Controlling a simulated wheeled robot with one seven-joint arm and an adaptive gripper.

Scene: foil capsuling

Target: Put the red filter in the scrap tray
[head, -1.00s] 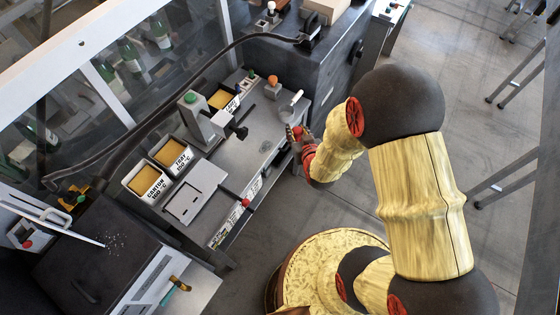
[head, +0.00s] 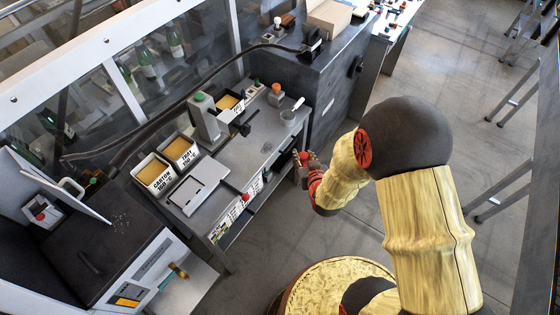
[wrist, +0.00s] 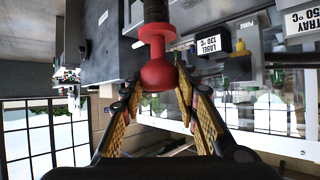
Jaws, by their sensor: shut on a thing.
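The red filter (wrist: 156,72) is a red rounded piece with a flange, joined to a black cylinder above it in the wrist view. I cannot tell which container is the scrap tray.
A dark cabinet (head: 325,85) stands beyond. The floor (head: 430,85) to the right is mostly clear.

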